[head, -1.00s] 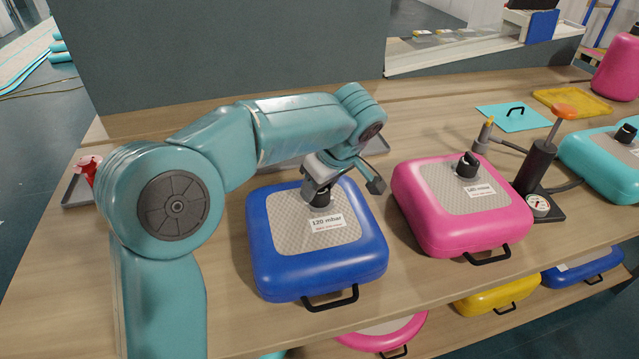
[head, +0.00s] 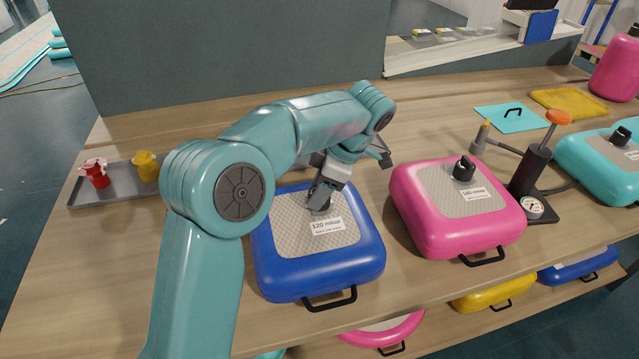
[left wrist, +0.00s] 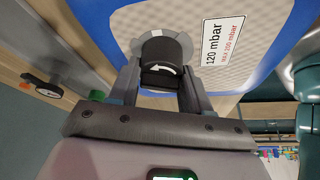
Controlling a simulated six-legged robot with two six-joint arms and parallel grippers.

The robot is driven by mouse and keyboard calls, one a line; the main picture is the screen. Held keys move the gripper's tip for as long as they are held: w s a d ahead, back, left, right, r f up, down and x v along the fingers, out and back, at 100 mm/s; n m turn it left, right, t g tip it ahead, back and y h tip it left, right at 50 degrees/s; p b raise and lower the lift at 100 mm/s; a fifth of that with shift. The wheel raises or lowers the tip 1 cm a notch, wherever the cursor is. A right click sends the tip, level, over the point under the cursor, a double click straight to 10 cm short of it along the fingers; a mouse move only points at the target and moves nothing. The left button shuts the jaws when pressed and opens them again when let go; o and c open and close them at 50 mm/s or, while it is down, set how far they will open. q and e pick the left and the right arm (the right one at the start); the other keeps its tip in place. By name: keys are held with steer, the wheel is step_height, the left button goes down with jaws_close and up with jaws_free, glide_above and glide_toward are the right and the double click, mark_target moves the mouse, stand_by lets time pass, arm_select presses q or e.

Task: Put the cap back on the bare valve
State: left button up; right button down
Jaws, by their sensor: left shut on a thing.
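The blue inflatable (head: 368,254) lies on the bench with a grey top patch and a label reading 120 mbar. My left gripper (head: 318,198) reaches down from above onto its valve, near the back of the patch. In the left wrist view a black cap (left wrist: 161,73) with a white curved arrow sits between the two fingers, which are shut on it. The cap is at a round grey valve collar (left wrist: 140,46); whether it is fully seated I cannot tell. In the head view the gripper mostly hides the cap and valve. My right gripper is not in view.
The pink inflatable (head: 425,215) with a black cap (head: 464,168) stands to the right. Beyond it are a pump (head: 534,165) with a gauge (head: 532,208) and a teal inflatable (head: 585,165). A grey tray (head: 120,188) at left holds red and yellow parts.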

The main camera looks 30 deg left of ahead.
arm_select(q)
steer(key=shift+n+g, duration=0.3)
steer(key=shift+n, duration=0.3)
steer(key=o, duration=1.1)
steer(key=p+v, duration=0.7)
steer(key=v, duration=0.9)
steer(key=shift+r+p, duration=0.2)
steer(key=shift+p, duration=0.1)
